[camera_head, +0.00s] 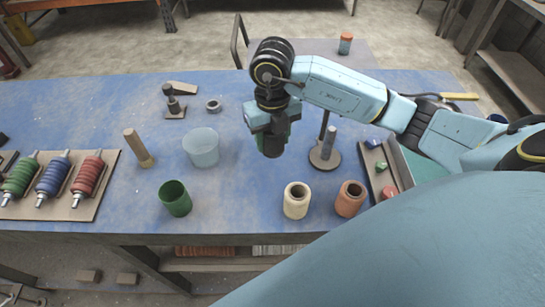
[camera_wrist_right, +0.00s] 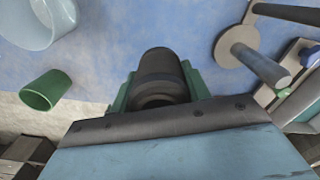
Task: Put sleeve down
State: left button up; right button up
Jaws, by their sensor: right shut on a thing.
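A dark grey sleeve (camera_head: 272,148) is in my right gripper (camera_head: 271,135), above the middle of the blue table. The gripper's green fingers close on its sides. In the right wrist view the sleeve (camera_wrist_right: 160,72) shows between the green fingers, and I cannot tell its gap to the table. A green sleeve (camera_head: 175,199), a cream sleeve (camera_head: 296,200) and an orange sleeve (camera_head: 350,198) stand upright near the front edge, apart from the gripper. My left gripper is not in view.
A translucent tub (camera_head: 201,148) stands left of my gripper. A grey post on a round base (camera_head: 325,156) stands to its right, near a tray of small parts (camera_head: 387,168). A board with coloured rollers (camera_head: 103,198) lies at left. Bare blue table lies between the tub and post.

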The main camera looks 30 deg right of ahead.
notch_tip(320, 180, down, 7)
jog(key=shift+f, duration=0.1)
dwell(0.3)
jog(key=shift+f, duration=0.15)
jog(key=o, duration=1.1)
